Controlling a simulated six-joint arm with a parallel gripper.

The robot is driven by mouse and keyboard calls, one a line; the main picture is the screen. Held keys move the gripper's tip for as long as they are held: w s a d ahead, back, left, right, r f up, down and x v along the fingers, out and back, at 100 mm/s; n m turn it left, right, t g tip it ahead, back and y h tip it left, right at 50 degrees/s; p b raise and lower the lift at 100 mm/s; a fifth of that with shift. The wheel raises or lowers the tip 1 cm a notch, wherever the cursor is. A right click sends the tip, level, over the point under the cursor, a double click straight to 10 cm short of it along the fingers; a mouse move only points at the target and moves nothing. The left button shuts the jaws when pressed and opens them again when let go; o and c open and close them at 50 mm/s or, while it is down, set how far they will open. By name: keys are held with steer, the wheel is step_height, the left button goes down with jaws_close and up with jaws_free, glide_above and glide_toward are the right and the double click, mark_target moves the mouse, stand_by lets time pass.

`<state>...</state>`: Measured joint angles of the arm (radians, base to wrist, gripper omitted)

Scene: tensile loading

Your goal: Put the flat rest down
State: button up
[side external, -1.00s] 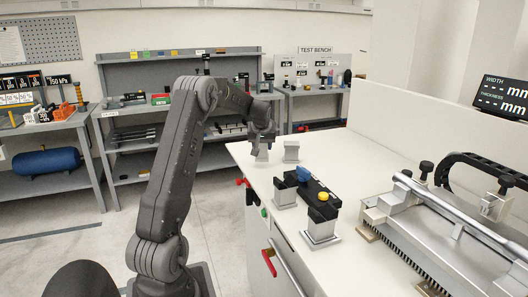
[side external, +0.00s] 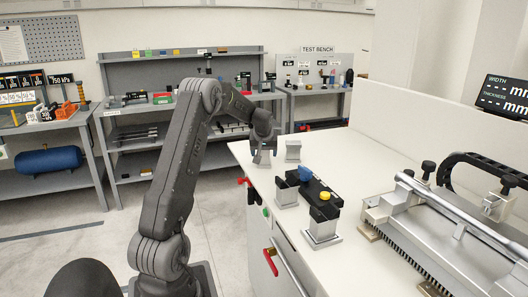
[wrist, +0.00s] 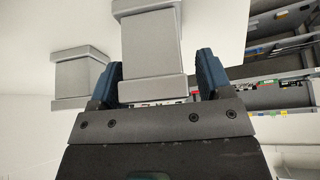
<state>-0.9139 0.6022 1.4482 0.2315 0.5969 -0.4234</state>
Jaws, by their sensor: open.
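A pale grey block with wider end plates, which looks like the flat rest (wrist: 152,48), stands on the white bench at its far left end. It also shows below my gripper in the side external view (side external: 262,158). My gripper (wrist: 160,78) is open, with one dark blue finger on each side of this block. A gap shows between the block and each finger, so I see no grip on it. In the side external view my gripper (side external: 263,145) is low at the block, hiding its upper part.
A similar grey block stands beside it (side external: 293,150). Nearer, a black bar with blue and yellow knobs (side external: 314,190) rests on two grey supports. A metal fixture with a black handle (side external: 450,215) fills the bench's right. The bench's left edge is close to my gripper.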

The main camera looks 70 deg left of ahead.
steer(key=shift+r, duration=0.3)
steer(key=v, duration=1.1)
steer(key=w+d+r+m+t, duration=0.1)
steer(key=d+r+m, duration=0.1)
steer(key=d, duration=0.5)
steer(key=w+d+r+m, duration=0.1)
steer(key=d+r, duration=0.1)
steer(key=d, duration=0.4)
steer(key=s+d+r+m+t+h, duration=0.1)
steer(key=s+d+m+h, duration=0.2)
steer(key=d, duration=1.1)
steer(key=s+d+f+m+t+h, duration=0.1)
steer(key=s+d+f+m, duration=0.3)
steer(key=s+d, duration=1)
steer(key=d+m+h, duration=0.1)
steer(key=d+m, duration=0.2)
steer(key=shift+f+m+h, duration=0.25)
steer(key=shift+m+h, duration=0.05)
